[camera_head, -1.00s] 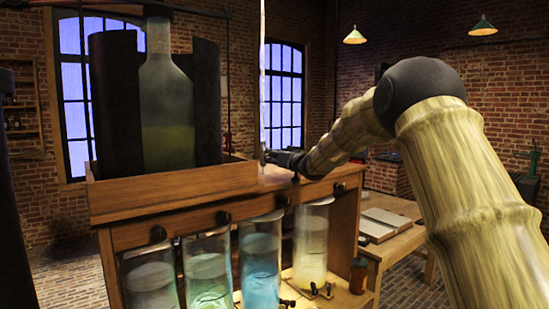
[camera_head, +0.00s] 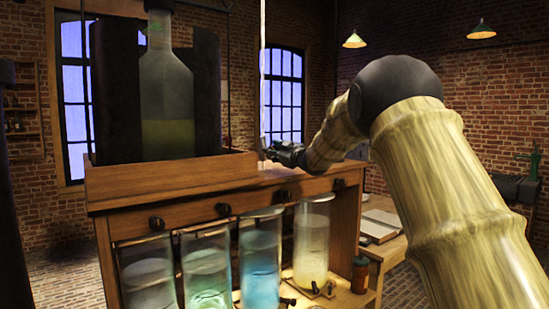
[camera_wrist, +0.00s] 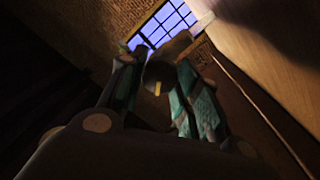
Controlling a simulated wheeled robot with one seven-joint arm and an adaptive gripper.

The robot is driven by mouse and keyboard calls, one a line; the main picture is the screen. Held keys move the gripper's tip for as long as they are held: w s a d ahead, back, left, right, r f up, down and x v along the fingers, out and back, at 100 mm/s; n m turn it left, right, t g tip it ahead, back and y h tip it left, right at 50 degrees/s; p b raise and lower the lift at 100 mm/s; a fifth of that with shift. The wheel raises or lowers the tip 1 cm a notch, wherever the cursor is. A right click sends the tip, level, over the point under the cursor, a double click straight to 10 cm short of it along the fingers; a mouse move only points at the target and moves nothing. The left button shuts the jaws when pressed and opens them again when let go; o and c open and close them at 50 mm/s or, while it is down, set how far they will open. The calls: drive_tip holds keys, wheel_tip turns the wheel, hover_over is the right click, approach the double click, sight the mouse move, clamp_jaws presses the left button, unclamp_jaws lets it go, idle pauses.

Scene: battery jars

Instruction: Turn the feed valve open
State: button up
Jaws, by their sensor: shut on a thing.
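My gripper (camera_head: 277,153) is at the right end of the cabinet top, beside a thin pale upright tube (camera_head: 263,90). In the wrist view my gripper (camera_wrist: 158,88) has its teal-padded fingers closed on a dark rounded piece with a small yellow mark, which looks like the feed valve's handle (camera_wrist: 158,70). In the head view the valve is too small and too covered by my gripper to make out, so how far it is turned cannot be told.
A large bottle (camera_head: 167,95) stands in a wooden tray (camera_head: 170,177) on the cabinet. Several glass jars with liquid, such as a blue one (camera_head: 260,262), stand below, with dark knobs above them. A side table with a book (camera_head: 380,226) is at right.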

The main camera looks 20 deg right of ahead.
drive_tip(key=n+b, duration=0.1)
drive_tip(key=n, duration=0.1)
drive_tip(key=n+b, duration=0.1)
drive_tip(key=n, duration=0.1)
drive_tip(key=n+b, duration=0.2)
drive_tip(key=shift+f, duration=0.25)
drive_tip(key=shift+n+y+b, duration=0.5)
drive_tip(key=shift+n+b, duration=1.1)
drive_tip(key=shift+n, duration=0.7)
drive_tip(key=o, duration=1)
drive_tip(key=shift+r, duration=0.1)
drive_tip(key=r+v, duration=0.1)
drive_tip(key=v, duration=1.1)
drive_tip(key=shift+f, duration=0.45)
